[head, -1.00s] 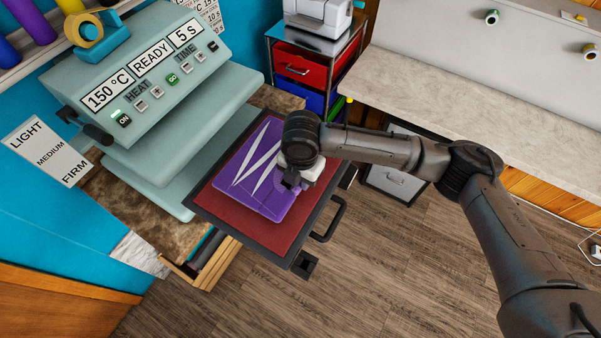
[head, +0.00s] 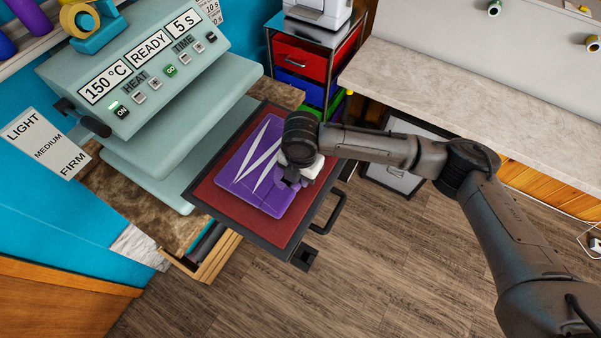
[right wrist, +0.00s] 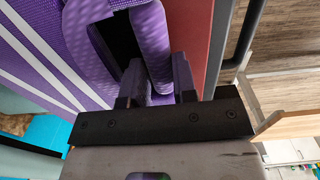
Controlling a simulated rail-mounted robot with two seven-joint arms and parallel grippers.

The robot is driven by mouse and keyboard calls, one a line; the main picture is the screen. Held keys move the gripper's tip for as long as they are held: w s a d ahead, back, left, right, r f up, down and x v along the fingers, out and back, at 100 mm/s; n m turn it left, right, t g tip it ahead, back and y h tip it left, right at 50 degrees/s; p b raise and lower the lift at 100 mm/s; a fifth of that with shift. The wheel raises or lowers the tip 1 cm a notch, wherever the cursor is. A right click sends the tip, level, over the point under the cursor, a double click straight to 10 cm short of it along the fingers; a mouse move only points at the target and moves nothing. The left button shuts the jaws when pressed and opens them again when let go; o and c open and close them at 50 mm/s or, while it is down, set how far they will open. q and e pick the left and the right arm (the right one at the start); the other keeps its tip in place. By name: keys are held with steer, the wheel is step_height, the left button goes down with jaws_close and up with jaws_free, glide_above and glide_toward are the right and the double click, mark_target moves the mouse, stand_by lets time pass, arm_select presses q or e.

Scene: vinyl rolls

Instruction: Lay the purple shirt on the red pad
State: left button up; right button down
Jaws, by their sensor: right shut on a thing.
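The purple shirt (head: 259,180), folded and with white stripes, is over the red pad (head: 284,226) of the press's pulled-out drawer in the head view. Red shows around it on the sides in view. I cannot tell whether all of it touches the pad. My right gripper (head: 290,180) is at the shirt's right edge, partly hidden by its own wrist. In the right wrist view the right gripper (right wrist: 158,85) is shut on a fold of the purple shirt (right wrist: 60,40), and the red pad (right wrist: 205,50) shows beside it. My left gripper is not in view.
The heat press (head: 150,85) stands at the left, its panel reading 150 °C, READY, 5 s. A black handle (head: 330,215) sticks out at the pad's front. A drawer cart (head: 305,60) and a pale counter (head: 460,90) stand behind. The wooden floor is clear at the front.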

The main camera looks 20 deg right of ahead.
steer(key=shift+f, duration=0.4)
steer(key=c, duration=1.1)
jaws_free()
steer(key=shift+o, duration=1.4)
step_height(320, 180, up, 14)
steer(key=b, duration=0.3)
